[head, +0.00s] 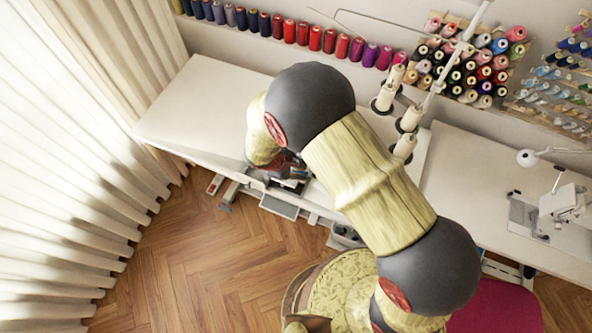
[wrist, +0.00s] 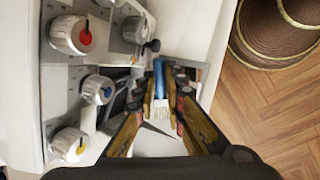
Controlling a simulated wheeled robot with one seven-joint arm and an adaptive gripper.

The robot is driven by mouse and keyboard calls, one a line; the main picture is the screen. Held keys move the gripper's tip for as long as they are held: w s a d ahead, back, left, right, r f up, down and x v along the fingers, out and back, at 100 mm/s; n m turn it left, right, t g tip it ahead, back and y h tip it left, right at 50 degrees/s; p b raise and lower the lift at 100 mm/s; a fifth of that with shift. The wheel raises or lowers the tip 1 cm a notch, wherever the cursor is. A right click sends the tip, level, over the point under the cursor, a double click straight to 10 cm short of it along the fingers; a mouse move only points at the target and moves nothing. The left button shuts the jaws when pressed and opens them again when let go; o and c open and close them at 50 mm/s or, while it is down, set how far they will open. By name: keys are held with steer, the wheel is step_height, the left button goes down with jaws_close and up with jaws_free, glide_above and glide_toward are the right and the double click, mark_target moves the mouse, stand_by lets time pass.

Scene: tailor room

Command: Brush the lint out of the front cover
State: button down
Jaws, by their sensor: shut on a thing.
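In the wrist view, my gripper (wrist: 169,88) is shut on a slim brush (wrist: 159,82). The brush has a blue handle and a pale, bristle-like end, and lies between the two fingers. It is over the open front area of a white sewing machine (wrist: 60,90), beside its dials. A pale panel (wrist: 165,146) lies below the fingers; I cannot tell for sure whether it is the front cover. Lint is too small to make out, and contact between brush and machine is unclear. In the head view, my arm hides most of the machine and the brush.
The white table (head: 190,110) ends close to my gripper, with wooden floor (head: 190,270) beyond. Thread cones (head: 405,120) stand behind my arm. A second sewing machine (head: 562,203) is at right. A round woven item (wrist: 275,35) shows at the wrist view's upper right.

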steer(key=shift+w+a, duration=0.2)
steer(key=shift+a, duration=0.3)
steer(key=shift+w+a, duration=0.15)
steer(key=shift+a, duration=0.35)
steer(key=shift+s+d+r+p, duration=0.25)
steer(key=shift+s+d+p, duration=0.1)
steer(key=shift+s+d, duration=0.65)
steer(key=shift+p, duration=0.45)
steer(key=shift+d, duration=2.6)
steer(key=shift+s+a+r+b, duration=0.1)
steer(key=shift+s+a+b, duration=0.15)
steer(key=shift+a, duration=1)
steer(key=shift+s+a+r+b, duration=0.15)
steer(key=shift+a+b, duration=0.15)
steer(key=shift+a, duration=0.95)
steer(key=shift+s+a+r+b, duration=0.1)
steer(key=shift+s+a+b, duration=0.15)
steer(key=shift+a, duration=1)
steer(key=shift+w+d+r+p, duration=0.1)
steer(key=shift+w+r+p, duration=0.2)
steer(key=shift+r+p, duration=0.35)
steer(key=shift+w+d+r+p, duration=0.15)
steer(key=shift+w+r+p, duration=0.2)
steer(key=shift+r, duration=0.65)
steer(key=shift+w+d+r+p, duration=0.1)
steer(key=shift+w+r+p, duration=0.15)
steer(key=shift+r+p, duration=0.45)
